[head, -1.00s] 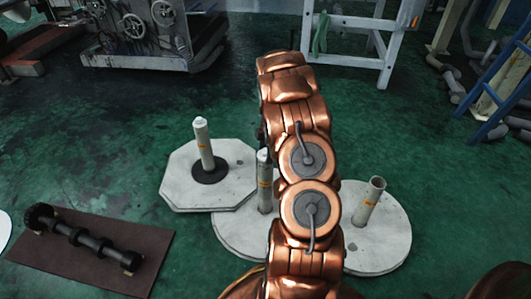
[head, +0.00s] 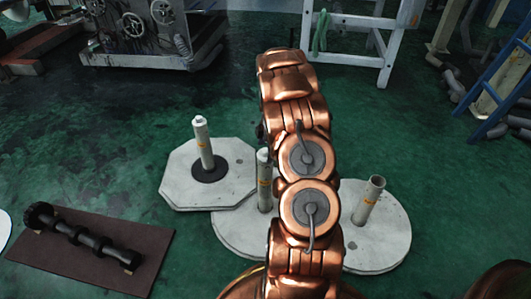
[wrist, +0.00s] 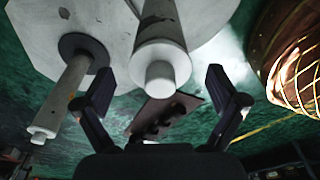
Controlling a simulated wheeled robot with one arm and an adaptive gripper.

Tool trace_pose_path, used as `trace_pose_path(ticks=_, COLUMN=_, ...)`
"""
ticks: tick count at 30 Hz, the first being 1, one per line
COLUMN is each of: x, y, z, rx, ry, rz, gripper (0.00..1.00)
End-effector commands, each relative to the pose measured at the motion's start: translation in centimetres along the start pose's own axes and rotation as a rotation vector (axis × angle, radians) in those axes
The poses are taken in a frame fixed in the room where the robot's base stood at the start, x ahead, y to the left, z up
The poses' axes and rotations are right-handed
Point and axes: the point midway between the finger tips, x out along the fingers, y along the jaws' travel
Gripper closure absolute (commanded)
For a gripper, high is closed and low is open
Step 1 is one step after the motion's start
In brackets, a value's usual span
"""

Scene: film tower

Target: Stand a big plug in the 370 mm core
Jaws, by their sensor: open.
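In the head view, three pale cores with orange labels stand on the plates. The left core (head: 204,147) has a black collar at its foot and a narrow white piece on top. The middle core (head: 265,185), beside my arm, also has a white top. The right core (head: 369,203) has an open, hollow top. I cannot tell which is the 370 mm one. In the wrist view, my gripper (wrist: 160,80) is open, fingers apart, with the white end piece (wrist: 160,77) of a core (wrist: 157,25) showing between them; contact is not visible. My arm hides the gripper in the head view.
An octagonal plate (head: 180,185) and a round plate (head: 398,225) bear the cores. A brown mat (head: 70,275) holds a black shaft-like part with several thick rings (head: 80,236) at front left. A white frame (head: 358,52) stands behind. Green floor is free around the plates.

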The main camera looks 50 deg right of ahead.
Motion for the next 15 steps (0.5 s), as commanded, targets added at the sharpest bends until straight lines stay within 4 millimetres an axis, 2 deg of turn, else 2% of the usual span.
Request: trace_pose_path(ticks=15, x=-9.1, y=0.0, z=0.0, rx=0.000, ry=-0.001, rz=0.005, gripper=0.04)
